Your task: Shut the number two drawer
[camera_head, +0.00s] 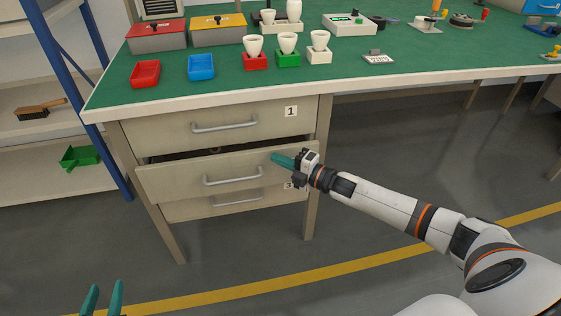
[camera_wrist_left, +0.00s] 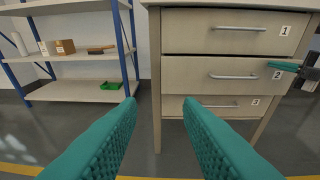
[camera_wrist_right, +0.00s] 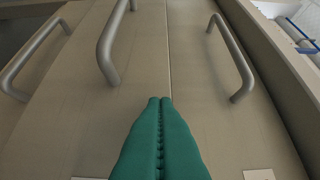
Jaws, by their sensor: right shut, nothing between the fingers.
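The number two drawer (camera_head: 160,184) is the middle one of the cabinet under the bench. It stands partly open, with a dark gap above its front. Its grey handle (camera_head: 232,180) is free; the handle also shows in the right wrist view (camera_wrist_right: 106,50). The drawer's label 2 (camera_wrist_left: 278,75) shows in the left wrist view. My right gripper (camera_head: 273,157) is shut and empty at the upper right of this drawer front; I cannot tell whether it touches. My left gripper (camera_head: 104,298) is open and empty, low in front of the cabinet; its spread fingers show in the left wrist view (camera_wrist_left: 160,105).
Drawer 1 (camera_head: 170,135) above and drawer 3 (camera_head: 178,212) below look shut. The green bench top (camera_head: 330,62) holds bins, boxes and bulb cups. A blue-framed shelf (camera_head: 90,60) stands at the left. The floor before the cabinet is clear.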

